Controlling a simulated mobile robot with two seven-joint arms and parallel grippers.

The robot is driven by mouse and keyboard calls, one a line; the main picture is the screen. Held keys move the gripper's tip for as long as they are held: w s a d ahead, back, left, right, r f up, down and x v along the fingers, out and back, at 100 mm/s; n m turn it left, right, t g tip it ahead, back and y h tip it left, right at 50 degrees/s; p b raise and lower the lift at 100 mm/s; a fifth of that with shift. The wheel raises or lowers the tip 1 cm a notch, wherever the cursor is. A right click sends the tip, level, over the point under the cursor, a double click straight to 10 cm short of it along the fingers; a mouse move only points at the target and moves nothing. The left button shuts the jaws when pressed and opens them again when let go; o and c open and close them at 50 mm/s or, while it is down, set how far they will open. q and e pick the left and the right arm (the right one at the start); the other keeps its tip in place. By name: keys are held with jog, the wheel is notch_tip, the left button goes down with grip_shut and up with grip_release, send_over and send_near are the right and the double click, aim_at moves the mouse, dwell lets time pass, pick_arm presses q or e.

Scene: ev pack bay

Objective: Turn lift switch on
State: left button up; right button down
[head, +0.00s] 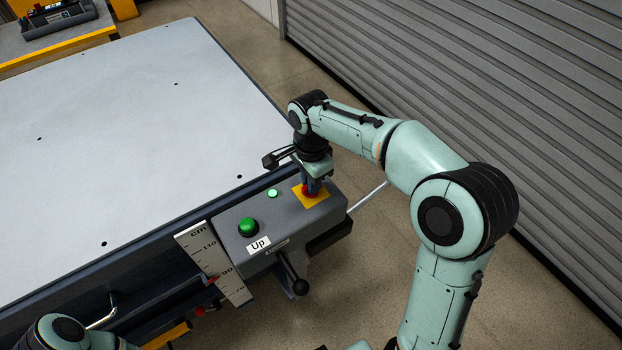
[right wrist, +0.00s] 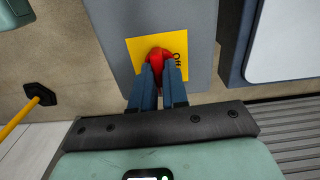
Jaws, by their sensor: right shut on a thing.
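The lift switch is a red knob (head: 309,190) on a yellow plate (head: 321,200) at the right end of the grey control box (head: 290,220). My right gripper (head: 312,184) points down over it, with its fingers shut on the knob. In the right wrist view, the two blue fingers (right wrist: 160,76) pinch the red knob (right wrist: 160,55). The yellow plate (right wrist: 137,46) carries dark lettering, partly hidden. A small lit green lamp (head: 272,193) is on the box. My left gripper is out of view; only part of my left arm shows at bottom left.
A green button (head: 248,227) with an "Up" label (head: 258,244) is left of the switch. A black-knobbed lever (head: 300,285) juts from the box front. A cm scale (head: 214,260) stands beside it. The large pale lift table (head: 130,120) is clear. A grey shutter (head: 480,90) is at right.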

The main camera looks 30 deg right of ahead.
jog(key=shift+m, duration=0.4)
jog(key=c, duration=1.1)
grip_release()
jog(key=shift+c, duration=0.2)
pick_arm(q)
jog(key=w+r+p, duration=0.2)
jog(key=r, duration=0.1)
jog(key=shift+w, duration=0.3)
pick_arm(e)
notch_tip(320, 180, up, 14)
jog(key=shift+f, duration=0.25)
